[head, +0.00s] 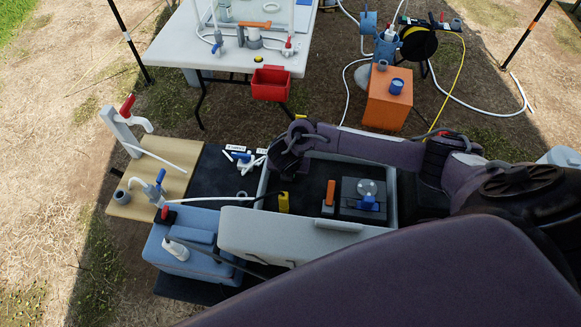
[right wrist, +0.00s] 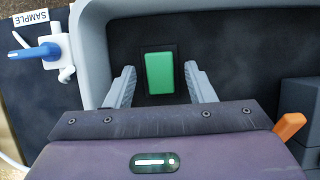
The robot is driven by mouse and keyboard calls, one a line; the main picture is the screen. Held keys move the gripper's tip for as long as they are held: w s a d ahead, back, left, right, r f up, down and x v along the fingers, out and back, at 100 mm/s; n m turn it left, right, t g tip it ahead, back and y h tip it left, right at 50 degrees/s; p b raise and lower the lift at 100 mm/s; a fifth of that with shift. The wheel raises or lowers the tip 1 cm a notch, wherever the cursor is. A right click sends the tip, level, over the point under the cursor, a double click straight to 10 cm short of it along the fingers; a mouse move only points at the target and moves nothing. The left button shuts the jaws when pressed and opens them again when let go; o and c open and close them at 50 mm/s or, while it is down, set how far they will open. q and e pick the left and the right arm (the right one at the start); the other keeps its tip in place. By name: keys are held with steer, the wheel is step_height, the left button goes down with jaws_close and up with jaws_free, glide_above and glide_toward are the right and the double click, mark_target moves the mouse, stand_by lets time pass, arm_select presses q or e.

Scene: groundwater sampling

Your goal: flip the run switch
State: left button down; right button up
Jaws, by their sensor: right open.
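A green rocker switch (right wrist: 159,73) in a black surround sits on the dark panel of a light grey case (right wrist: 87,50). It carries no readable label, and I cannot tell which way it is tilted. My right gripper (right wrist: 157,88) is open and empty, with one finger on each side of the switch and a gap to both. In the head view my right arm comes in from the right over the case (head: 262,185), and the right gripper (head: 283,165) is over its left end. The switch is hidden there. My left gripper is not in view.
The case also holds an orange lever (head: 329,194), a dark unit with a blue knob (head: 368,204) and a yellow fitting (head: 284,202). A blue cooler (head: 180,252) stands in front left. Beside the case lie a "SAMPLE" tag (right wrist: 30,17) and a blue-handled valve (right wrist: 45,50).

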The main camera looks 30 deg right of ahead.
steer(key=p+v, duration=0.2)
steer(key=v, duration=0.5)
steer(key=shift+r, duration=0.3)
steer(key=shift+s, duration=0.15)
